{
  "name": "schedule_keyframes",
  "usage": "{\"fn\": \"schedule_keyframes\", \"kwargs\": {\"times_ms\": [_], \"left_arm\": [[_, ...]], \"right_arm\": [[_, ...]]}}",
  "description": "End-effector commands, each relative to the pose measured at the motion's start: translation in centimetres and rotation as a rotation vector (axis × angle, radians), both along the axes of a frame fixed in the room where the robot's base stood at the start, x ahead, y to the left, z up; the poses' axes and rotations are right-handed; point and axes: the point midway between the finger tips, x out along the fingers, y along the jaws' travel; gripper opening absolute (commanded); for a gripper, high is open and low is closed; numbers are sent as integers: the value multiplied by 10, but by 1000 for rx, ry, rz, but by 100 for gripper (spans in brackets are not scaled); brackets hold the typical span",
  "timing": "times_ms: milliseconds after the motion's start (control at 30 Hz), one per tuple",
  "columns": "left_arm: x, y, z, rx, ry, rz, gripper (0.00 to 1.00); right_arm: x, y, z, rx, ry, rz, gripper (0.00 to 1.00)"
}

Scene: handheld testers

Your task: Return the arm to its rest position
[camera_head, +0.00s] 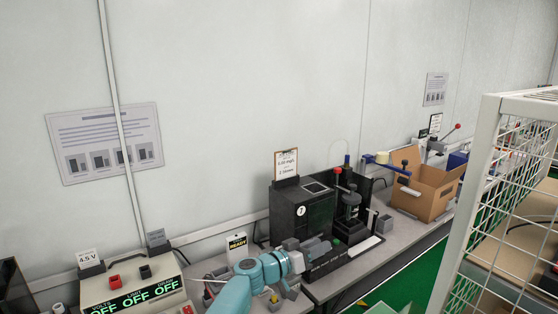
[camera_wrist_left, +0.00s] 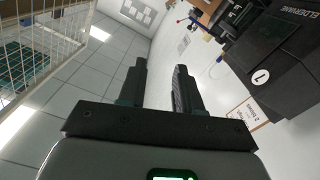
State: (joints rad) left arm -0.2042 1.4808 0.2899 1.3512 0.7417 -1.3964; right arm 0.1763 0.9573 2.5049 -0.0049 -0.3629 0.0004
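My left arm (camera_head: 250,284), teal with a grey wrist, comes in from the bottom of the head view. My left gripper (camera_head: 318,246) is in front of the black tester marked 1 (camera_head: 290,212); I cannot tell whether they touch. In the left wrist view, the two dark fingers of my left gripper (camera_wrist_left: 160,82) stand apart with nothing between them. The black tester (camera_wrist_left: 270,72) is at the right of that view, beside the fingers. My right arm and gripper are not in view.
A power supply reading OFF (camera_head: 135,292) stands at the lower left. A cardboard box (camera_head: 427,190) is on the bench at the right. A white wire-mesh rack (camera_head: 490,200) stands in the right foreground. A clipboard (camera_head: 286,163) stands on the black tester. Green floor (camera_head: 410,275) shows between bench and rack.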

Motion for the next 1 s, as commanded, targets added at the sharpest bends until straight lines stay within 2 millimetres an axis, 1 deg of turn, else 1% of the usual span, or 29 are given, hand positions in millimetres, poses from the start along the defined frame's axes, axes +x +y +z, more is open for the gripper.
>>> {"fn": "schedule_keyframes", "kwargs": {"times_ms": [67, 100, 267, 300, 367, 467, 533, 567, 633, 667, 700, 767, 800, 867, 900, 967, 1000], "left_arm": [[1, 1, -3, 3, 2, 3, 34], [4, 5, -18, 19, 46, 16, 34], [10, 19, -64, 76, 185, 62, 34], [9, 23, -76, 90, 222, 72, 34], [8, 30, -95, 115, 279, 92, 34], [3, 44, -130, 158, 378, 129, 34], [-4, 55, -156, 194, 454, 158, 34], [-8, 61, -168, 211, 488, 174, 34], [-23, 76, -200, 257, 579, 210, 34], [-31, 84, -215, 279, 624, 229, 34], [-45, 96, -237, 312, 686, 256, 34], [-72, 116, -270, 366, 782, 300, 34], [-94, 130, -290, 403, 843, 329, 34], [-129, 149, -316, 456, 926, 366, 34], [-154, 161, -330, 488, 976, 389, 34], [-193, 178, -347, 530, 1043, 417, 34], [-221, 188, -356, 556, 1082, 431, 34]], "right_arm": [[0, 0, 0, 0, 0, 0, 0], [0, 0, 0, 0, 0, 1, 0], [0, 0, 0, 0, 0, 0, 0], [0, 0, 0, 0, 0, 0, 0], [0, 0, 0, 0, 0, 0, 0], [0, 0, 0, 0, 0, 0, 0], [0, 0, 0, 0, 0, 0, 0], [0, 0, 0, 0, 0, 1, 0], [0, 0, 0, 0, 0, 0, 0], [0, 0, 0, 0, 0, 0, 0], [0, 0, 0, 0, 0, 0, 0], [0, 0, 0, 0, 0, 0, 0], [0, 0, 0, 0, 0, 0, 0], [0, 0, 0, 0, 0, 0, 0], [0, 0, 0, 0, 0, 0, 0], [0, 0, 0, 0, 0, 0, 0], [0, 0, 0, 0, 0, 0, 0]]}}
